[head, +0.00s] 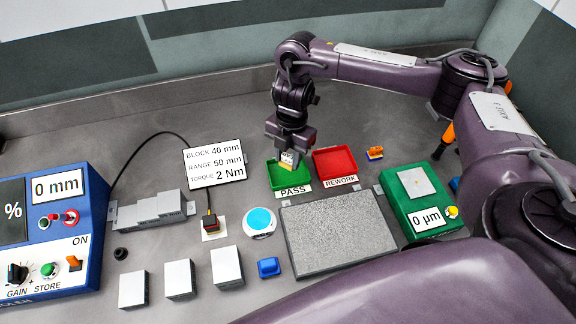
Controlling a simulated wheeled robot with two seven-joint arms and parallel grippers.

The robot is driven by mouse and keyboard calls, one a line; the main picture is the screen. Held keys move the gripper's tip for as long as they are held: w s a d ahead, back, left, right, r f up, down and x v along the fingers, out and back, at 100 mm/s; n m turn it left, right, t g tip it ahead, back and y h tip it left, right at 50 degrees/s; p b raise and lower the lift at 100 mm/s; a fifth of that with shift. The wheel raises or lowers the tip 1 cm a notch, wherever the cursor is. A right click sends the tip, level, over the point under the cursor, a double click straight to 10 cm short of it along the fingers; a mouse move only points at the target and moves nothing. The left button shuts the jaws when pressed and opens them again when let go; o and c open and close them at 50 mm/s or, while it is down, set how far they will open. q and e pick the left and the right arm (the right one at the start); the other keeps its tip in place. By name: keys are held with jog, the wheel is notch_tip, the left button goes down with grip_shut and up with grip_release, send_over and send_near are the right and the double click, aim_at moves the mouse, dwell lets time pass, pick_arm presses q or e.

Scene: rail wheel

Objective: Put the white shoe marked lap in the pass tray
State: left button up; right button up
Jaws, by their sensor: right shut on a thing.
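My right gripper (288,153) points down over the green pass tray (277,181), which has the label PASS on its front. It is shut on a small pale piece, the white shoe (288,161), held at or just above the tray's back part. I cannot tell whether the shoe touches the tray floor. Any lap mark on it is too small to read. My left gripper is not in view.
The red rework tray (334,163) stands just right of the pass tray. An orange shoe (375,153) lies to its right. A grey plate (340,238), a green gauge box (412,200) and a sign (214,163) stand close by. Several white blocks (178,279) sit at the front left.

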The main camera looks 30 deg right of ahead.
aim_at(288, 165)
jog(key=shift+f+b, duration=0.4)
jog(key=shift+f, duration=1.5)
jog(key=o, duration=1)
jog(key=shift+f, duration=0.15)
jog(key=shift+o, duration=0.2)
jog(key=shift+r, duration=0.25)
notch_tip(288, 165, up, 12)
jog(key=d+p, duration=0.1)
jog(key=p, duration=0.1)
jog(key=shift+w+d, duration=0.15)
jog(key=shift+w, duration=0.2)
jog(key=shift+f, duration=0.15)
